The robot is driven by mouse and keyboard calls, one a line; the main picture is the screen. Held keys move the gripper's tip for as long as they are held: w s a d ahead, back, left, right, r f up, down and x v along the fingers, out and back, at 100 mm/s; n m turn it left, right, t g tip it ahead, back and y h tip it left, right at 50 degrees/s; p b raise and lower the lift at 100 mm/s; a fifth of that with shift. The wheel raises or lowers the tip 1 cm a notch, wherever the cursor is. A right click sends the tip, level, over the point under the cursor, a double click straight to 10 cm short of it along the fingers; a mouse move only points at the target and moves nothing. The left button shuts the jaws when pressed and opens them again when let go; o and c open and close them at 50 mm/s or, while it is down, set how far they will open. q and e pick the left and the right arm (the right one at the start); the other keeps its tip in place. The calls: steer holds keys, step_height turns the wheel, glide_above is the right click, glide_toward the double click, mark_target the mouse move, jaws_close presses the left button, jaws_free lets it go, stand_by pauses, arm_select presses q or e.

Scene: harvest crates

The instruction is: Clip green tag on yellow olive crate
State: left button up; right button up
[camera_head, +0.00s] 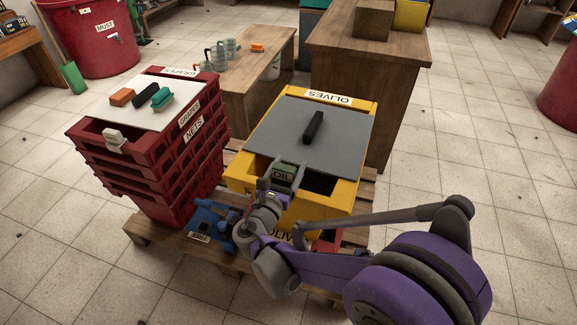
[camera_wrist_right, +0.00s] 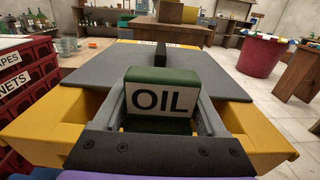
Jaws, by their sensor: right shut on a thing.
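The green tag (camera_head: 289,168) has a pale face reading OIL. It also shows upright in the wrist view (camera_wrist_right: 160,77). My right gripper (camera_head: 282,184) is shut on it, with one finger on each side (camera_wrist_right: 160,115). The yellow olive crate (camera_head: 346,194) stands on a pallet, with OLIVES labels. A grey lid (camera_head: 285,125) covers most of its top, leaving a dark opening at the near end. The tag is at this near end, in front of the lid; I cannot tell whether it touches the crate. My left gripper is not in view.
A stack of red crates (camera_head: 152,172) with a white lid stands left of the yellow crate. A blue labelled object (camera_head: 207,221) lies on the pallet (camera_head: 145,231) between them. A black block (camera_head: 314,127) sits on the grey lid. Wooden tables (camera_head: 376,62) stand behind.

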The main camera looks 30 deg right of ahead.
steer(key=shift+f+b, duration=1.3)
steer(key=shift+f, duration=0.45)
steer(key=o, duration=1.3)
steer(key=shift+c, duration=0.2)
steer(key=p+v, duration=0.1)
steer(key=v, duration=0.9)
steer(key=shift+s+a, duration=0.3)
